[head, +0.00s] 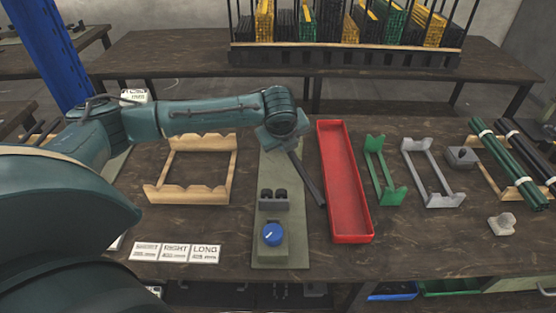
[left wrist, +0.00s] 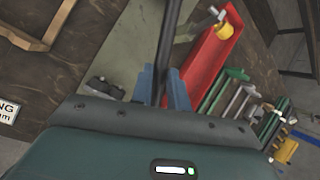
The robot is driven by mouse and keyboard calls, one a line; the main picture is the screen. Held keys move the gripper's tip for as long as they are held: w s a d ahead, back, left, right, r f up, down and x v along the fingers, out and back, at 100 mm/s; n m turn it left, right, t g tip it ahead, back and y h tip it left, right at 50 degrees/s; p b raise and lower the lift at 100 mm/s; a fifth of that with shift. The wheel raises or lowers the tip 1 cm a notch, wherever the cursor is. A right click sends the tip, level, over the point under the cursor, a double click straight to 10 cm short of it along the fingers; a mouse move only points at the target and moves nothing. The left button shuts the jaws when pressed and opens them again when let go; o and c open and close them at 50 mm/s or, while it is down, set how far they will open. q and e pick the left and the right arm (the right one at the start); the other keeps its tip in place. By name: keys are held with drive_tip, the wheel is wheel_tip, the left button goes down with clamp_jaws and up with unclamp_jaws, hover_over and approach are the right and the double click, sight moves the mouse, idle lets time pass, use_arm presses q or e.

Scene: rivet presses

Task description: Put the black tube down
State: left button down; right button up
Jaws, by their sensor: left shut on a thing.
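The black tube (head: 311,184) slants down to the right from my left gripper (head: 291,147) in the head view. Its lower end shows close to the left wall of the red tray (head: 345,190); I cannot tell whether it touches anything. In the left wrist view the black tube (left wrist: 171,40) runs up from between the two blue-grey fingers of my left gripper (left wrist: 161,88), which is shut on it. The wrist hides the tube's upper end in the head view. My right gripper is in neither view.
A wooden cradle (head: 149,190) stands left of the green base plate (head: 267,250) with a blue knob (head: 272,234). Green (head: 375,170) and grey (head: 428,165) cradles stand right of the tray. Green tubes (head: 505,160) lie far right. Label cards (head: 175,252) lie in front.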

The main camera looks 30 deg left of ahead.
use_arm(q)
drive_tip(key=w+a+m+h, duration=0.2)
drive_tip(key=a+m, duration=0.2)
drive_tip(key=a, duration=0.1)
drive_tip(key=shift+w+a+r+m+h, duration=0.15)
drive_tip(key=shift+a+r+m+h, duration=0.15)
drive_tip(key=shift+r, duration=0.15)
wheel_tip(320, 180, down, 10)
drive_tip(key=shift+d+r+p, duration=0.1)
drive_tip(key=shift+r+p, duration=0.1)
drive_tip(key=shift+p, duration=0.25)
drive_tip(key=c, duration=1.4)
unclamp_jaws()
drive_tip(key=shift+o, duration=0.2)
drive_tip(key=shift+f, duration=0.1)
